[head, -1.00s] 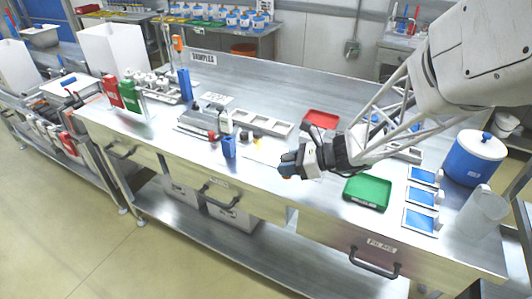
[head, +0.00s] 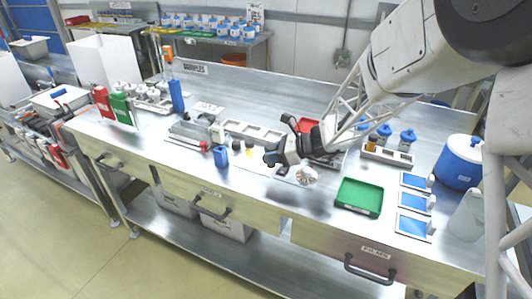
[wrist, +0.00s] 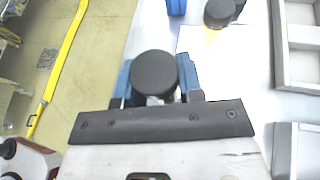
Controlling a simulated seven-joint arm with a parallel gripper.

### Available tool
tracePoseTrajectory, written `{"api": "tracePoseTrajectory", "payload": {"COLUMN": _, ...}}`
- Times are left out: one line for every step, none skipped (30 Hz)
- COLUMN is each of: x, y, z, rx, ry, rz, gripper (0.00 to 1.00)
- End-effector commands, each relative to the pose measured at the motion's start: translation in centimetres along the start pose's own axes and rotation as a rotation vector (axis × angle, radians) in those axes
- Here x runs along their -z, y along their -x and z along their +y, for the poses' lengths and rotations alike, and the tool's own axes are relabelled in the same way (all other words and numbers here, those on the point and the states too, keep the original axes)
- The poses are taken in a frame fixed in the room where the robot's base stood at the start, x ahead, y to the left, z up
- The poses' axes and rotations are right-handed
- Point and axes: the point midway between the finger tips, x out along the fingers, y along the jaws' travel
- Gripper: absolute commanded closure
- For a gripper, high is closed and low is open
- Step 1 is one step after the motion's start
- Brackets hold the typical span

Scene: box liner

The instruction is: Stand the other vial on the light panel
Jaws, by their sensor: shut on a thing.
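My gripper (wrist: 153,84) is shut on a black-capped vial (wrist: 153,70). The cap shows between its blue fingers, and the vial's body is hidden below it. In the head view my gripper (head: 271,158) is low over the front-middle of the bench, and the held vial is hard to make out. The pale light panel (wrist: 232,58) lies to the right of and beyond my gripper in the wrist view. Another black-capped vial (wrist: 219,13) stands at its far part with a yellow glow beside it. It also shows in the head view (head: 250,146).
A blue block (head: 221,156) stands left of the panel. A grey compartment tray (head: 262,134) lies behind it. The bench's front edge is close to my gripper.

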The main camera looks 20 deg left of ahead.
Motion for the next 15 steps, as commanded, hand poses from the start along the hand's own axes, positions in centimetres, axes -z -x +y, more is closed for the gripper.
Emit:
{"api": "tracePoseTrajectory", "payload": {"x": 0.0, "y": -0.3, "z": -0.7, "rx": 0.0, "ry": 0.0, "rz": 0.0, "gripper": 0.89}}
{"api": "tracePoseTrajectory", "payload": {"x": -0.1, "y": -0.5, "z": -1.1, "rx": 0.0, "ry": 0.0, "rz": 0.0, "gripper": 0.89}}
{"api": "tracePoseTrajectory", "payload": {"x": -0.1, "y": -0.8, "z": -1.6, "rx": -0.001, "ry": 0.0, "rz": 0.0, "gripper": 0.89}}
{"api": "tracePoseTrajectory", "payload": {"x": -0.1, "y": -0.9, "z": -2.0, "rx": -0.001, "ry": 0.0, "rz": 0.0, "gripper": 0.89}}
{"api": "tracePoseTrajectory", "payload": {"x": -0.1, "y": -1.1, "z": -2.4, "rx": -0.001, "ry": 0.0, "rz": 0.0, "gripper": 0.89}}
{"api": "tracePoseTrajectory", "payload": {"x": -0.2, "y": -1.3, "z": -2.9, "rx": 0.0, "ry": 0.001, "rz": 0.0, "gripper": 0.89}}
{"api": "tracePoseTrajectory", "payload": {"x": -0.2, "y": -1.5, "z": -3.3, "rx": 0.0, "ry": 0.001, "rz": 0.0, "gripper": 0.89}}
{"api": "tracePoseTrajectory", "payload": {"x": -0.2, "y": -1.7, "z": -3.6, "rx": -0.001, "ry": 0.0, "rz": 0.0, "gripper": 0.89}}
{"api": "tracePoseTrajectory", "payload": {"x": -0.2, "y": -1.8, "z": -4.0, "rx": 0.0, "ry": 0.001, "rz": 0.0, "gripper": 0.89}}
{"api": "tracePoseTrajectory", "payload": {"x": -0.3, "y": -1.9, "z": -4.4, "rx": 0.0, "ry": 0.001, "rz": 0.0, "gripper": 0.89}}
{"api": "tracePoseTrajectory", "payload": {"x": -0.3, "y": -2.1, "z": -4.7, "rx": 0.0, "ry": 0.001, "rz": 0.0, "gripper": 0.89}}
{"api": "tracePoseTrajectory", "payload": {"x": -0.4, "y": -2.2, "z": -5.0, "rx": 0.0, "ry": 0.001, "rz": 0.0, "gripper": 0.89}}
{"api": "tracePoseTrajectory", "payload": {"x": -0.4, "y": -2.3, "z": -5.2, "rx": 0.0, "ry": 0.0, "rz": 0.0, "gripper": 0.89}}
{"api": "tracePoseTrajectory", "payload": {"x": -0.3, "y": -2.4, "z": -5.3, "rx": 0.0, "ry": 0.0, "rz": 0.0, "gripper": 0.89}}
{"api": "tracePoseTrajectory", "payload": {"x": -0.4, "y": -2.4, "z": -5.5, "rx": 0.0, "ry": 0.0, "rz": 0.0, "gripper": 0.89}}
